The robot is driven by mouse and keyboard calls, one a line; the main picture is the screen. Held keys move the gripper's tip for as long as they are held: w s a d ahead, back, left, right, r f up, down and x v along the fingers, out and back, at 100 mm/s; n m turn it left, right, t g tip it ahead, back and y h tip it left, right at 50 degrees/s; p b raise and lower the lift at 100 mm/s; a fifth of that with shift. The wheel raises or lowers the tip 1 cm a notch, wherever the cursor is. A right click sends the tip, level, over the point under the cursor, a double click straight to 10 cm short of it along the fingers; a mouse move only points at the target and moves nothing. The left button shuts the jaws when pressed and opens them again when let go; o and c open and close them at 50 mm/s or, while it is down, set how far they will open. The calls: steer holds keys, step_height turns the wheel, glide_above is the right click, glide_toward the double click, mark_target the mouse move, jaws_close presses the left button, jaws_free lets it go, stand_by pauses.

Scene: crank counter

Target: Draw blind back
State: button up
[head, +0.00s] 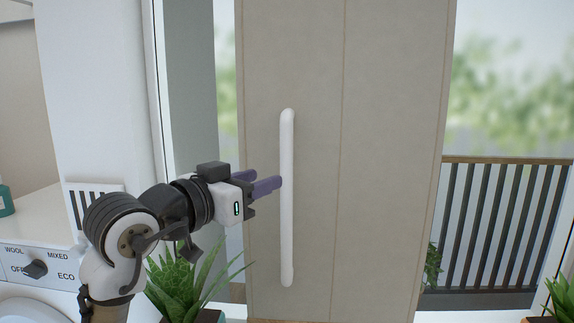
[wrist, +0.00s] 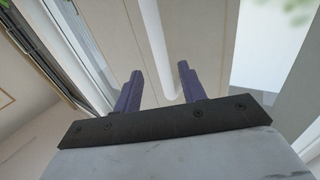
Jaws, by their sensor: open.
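The blind is a tall beige panel (head: 375,150) hanging in front of the window, with a white vertical bar handle (head: 287,215) on its left part. My gripper (head: 263,182) is in front of the panel, its purple fingers pointing right and their tips at the left edge of the handle at about mid-height. In the wrist view the fingers (wrist: 160,82) are apart, and the white handle (wrist: 160,50) runs down between their tips. I cannot tell whether a finger touches the handle. The blind (wrist: 205,40) also shows behind them.
A washing machine with a dial (head: 35,269) stands at lower left. A green potted plant (head: 185,285) is below my arm, and another plant (head: 560,298) is at lower right. A dark railing (head: 490,225) shows outside the glass on the right.

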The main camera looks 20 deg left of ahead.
mark_target(282, 172)
steer(key=p+x, duration=0.2)
steer(key=x, duration=0.6)
steer(key=shift+w+f, duration=0.1)
steer(key=shift+w, duration=0.05)
jaws_close()
